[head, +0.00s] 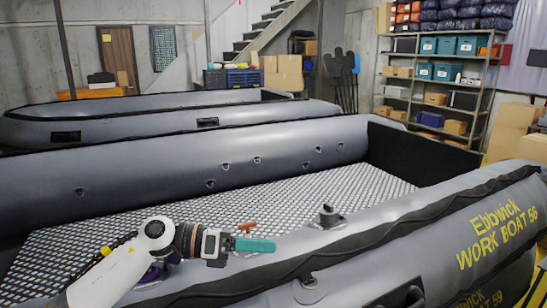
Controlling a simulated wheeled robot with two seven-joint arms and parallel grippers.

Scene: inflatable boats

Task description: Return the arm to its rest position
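My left arm reaches in from the lower left, and its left gripper (255,245) is over the near tube of the grey inflatable boat (400,235). A teal, blunt part points right from the end of the gripper. I cannot tell whether it is the fingers or something between them, nor whether they are open or shut. A small orange T-shaped piece (247,226) shows just behind the teal part; whether they touch is unclear. A dark grey fitting (327,215) stands on the tube to the right, apart from the gripper. My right gripper is not in view.
A purple item (155,272) is partly hidden by my arm. The boat has a patterned floor (335,190) and a black end panel (420,155). A second grey boat (150,115) lies behind. Shelves (440,80) with boxes stand at the back right. Air above the boat floor is clear.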

